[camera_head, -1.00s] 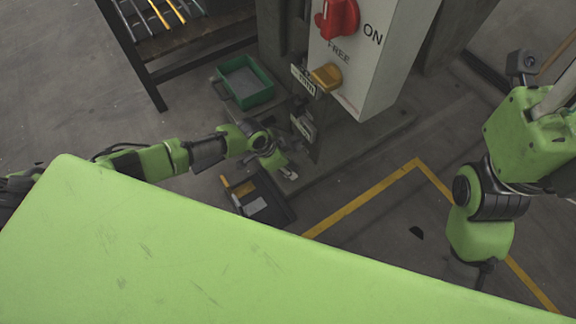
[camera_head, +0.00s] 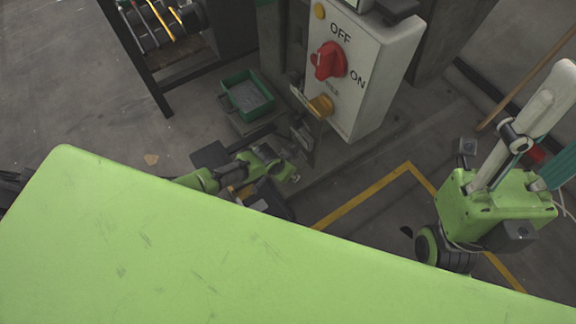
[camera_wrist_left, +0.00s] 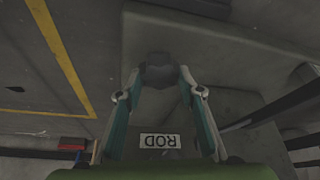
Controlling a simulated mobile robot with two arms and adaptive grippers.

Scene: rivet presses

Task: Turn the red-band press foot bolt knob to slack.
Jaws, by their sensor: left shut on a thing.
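In the left wrist view a dark grey faceted knob (camera_wrist_left: 160,70) sits between the two teal-and-white fingertips of my left gripper (camera_wrist_left: 160,84), which is shut on it. In the head view my left gripper (camera_head: 290,172) is low at the foot of the press (camera_head: 365,75), and the knob there is too small to make out. No red band shows clearly. My right gripper (camera_head: 535,130) is at the right edge, away from the press, with its fingers partly cut off by the frame.
The press front has a red OFF/ON switch (camera_head: 328,61) and a yellow knob (camera_head: 320,106). A green tray (camera_head: 231,87) stands left of it. A dark rack (camera_head: 150,75) is at upper left. A yellow floor line (camera_head: 360,197) crosses open floor. A wooden pole (camera_head: 520,88) is at right.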

